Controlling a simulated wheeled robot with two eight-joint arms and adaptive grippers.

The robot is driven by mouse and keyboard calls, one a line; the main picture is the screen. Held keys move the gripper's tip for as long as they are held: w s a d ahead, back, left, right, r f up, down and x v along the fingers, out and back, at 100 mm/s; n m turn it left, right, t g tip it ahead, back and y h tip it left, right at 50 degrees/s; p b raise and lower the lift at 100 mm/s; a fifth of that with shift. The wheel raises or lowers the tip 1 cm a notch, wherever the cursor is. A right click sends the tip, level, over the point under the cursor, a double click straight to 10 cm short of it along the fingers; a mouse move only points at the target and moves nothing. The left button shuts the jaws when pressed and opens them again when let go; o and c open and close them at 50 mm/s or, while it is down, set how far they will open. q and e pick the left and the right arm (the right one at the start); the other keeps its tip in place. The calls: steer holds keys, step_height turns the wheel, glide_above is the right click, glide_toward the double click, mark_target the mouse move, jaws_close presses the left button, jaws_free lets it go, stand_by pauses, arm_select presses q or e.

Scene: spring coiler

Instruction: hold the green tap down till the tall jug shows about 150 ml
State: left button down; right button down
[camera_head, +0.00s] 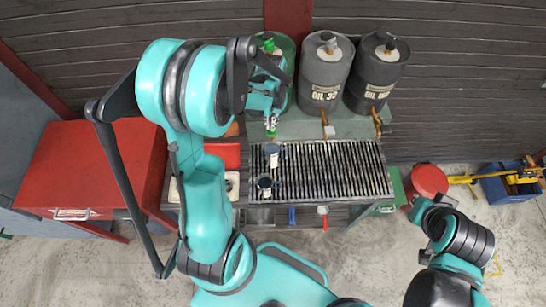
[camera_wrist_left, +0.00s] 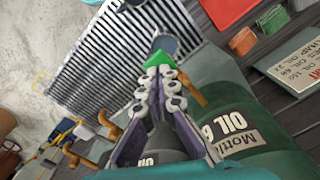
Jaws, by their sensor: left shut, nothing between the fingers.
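The green tap (camera_head: 271,134) is on the front of the green drum (camera_head: 289,46). My left gripper (camera_head: 271,123) is shut and empty, right at the tap. In the left wrist view its closed fingertips (camera_wrist_left: 167,78) overlap the green tap (camera_wrist_left: 157,60); whether they press it down I cannot tell. A jug (camera_head: 272,150) stands on the grate below the tap, and its dark round top (camera_wrist_left: 166,43) shows just beyond the tap in the wrist view. A second jug (camera_head: 265,184) stands nearer me. Which is taller, and any liquid level, I cannot make out. My right gripper's fingers are not visible.
Two more drums, a grey one (camera_head: 325,72) and a black one (camera_head: 376,78), stand to the right with brown taps (camera_head: 377,121). The slatted grate (camera_head: 340,170) is clear on its right side. A red cabinet (camera_head: 85,165) stands left and a red drum (camera_head: 428,180) right.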

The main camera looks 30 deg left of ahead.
arm_select(q)
steer(key=shift+f, duration=0.2)
steer(key=shift+f+b, duration=1.4)
steer(key=shift+b, duration=0.15)
stand_by(4.8)
step_height(320, 180, up, 7)
steer(key=p, duration=0.5)
steer(key=shift+r, duration=0.15)
